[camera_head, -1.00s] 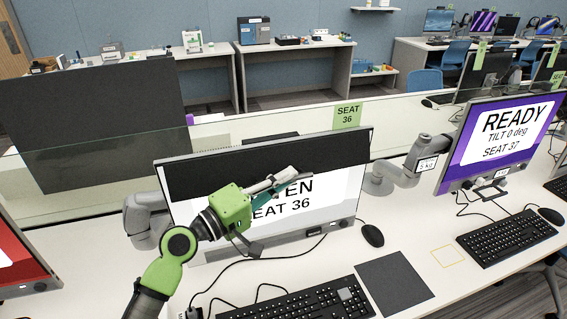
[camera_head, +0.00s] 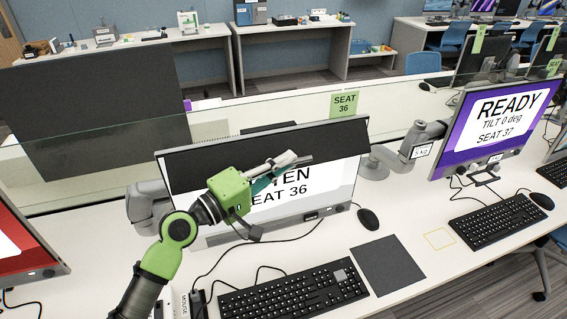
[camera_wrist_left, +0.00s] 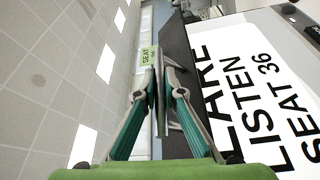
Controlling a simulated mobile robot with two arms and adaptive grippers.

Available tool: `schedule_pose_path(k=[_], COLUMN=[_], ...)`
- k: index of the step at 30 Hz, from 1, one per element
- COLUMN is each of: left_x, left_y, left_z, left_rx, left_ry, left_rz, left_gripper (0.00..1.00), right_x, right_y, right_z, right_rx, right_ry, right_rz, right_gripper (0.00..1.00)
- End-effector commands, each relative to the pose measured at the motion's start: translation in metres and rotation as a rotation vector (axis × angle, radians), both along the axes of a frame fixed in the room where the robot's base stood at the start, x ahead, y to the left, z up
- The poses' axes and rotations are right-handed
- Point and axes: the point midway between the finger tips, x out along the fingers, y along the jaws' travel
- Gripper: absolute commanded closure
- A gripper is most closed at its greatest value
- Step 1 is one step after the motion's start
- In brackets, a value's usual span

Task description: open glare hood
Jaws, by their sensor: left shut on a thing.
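The glare hood (camera_head: 335,136) is a dark flat panel along the top of the seat 36 monitor (camera_head: 345,188), hanging over the upper part of its screen. Below it the white screen shows part of a word and "SEAT 36". My left gripper (camera_head: 298,159) comes in from the left, in front of the screen, at the hood's lower edge. In the left wrist view its fingers (camera_wrist_left: 160,98) are shut on the thin edge of the dark hood (camera_wrist_left: 177,50). The fingers hide part of that edge. My right gripper is not in view.
A glass divider with a green seat sign (camera_head: 344,104) stands behind the monitor. A keyboard (camera_head: 293,291), a mouse (camera_head: 368,219) and a dark mat (camera_head: 387,265) lie in front. The seat 37 monitor (camera_head: 493,128) stands to the right, a red-screened one (camera_head: 22,240) at left.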

Motion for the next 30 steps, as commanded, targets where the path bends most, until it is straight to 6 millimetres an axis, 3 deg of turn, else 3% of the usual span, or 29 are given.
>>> schedule_pose_path(k=[4,5,6,19,30], left_x=[0.001,0.001,0.001,-0.003,-0.049], left_y=[0.001,0.001,0.001,0.005,0.061], left_z=[0.003,0.003,0.003,0.000,-0.007], left_rx=[-0.003,-0.003,-0.003,0.000,0.002], left_ry=[-0.006,-0.006,-0.006,0.000,0.001], left_rz=[0.004,0.004,0.004,0.002,0.004], left_gripper=[1.00,0.83,0.74,0.74,0.74], right_x=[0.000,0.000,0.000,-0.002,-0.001], right_y=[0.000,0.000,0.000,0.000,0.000], right_z=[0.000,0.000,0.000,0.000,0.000], right_rx=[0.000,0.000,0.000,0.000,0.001], right_ry=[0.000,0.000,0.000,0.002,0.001], right_rz=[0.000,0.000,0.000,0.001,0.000], right_gripper=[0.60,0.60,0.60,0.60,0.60])
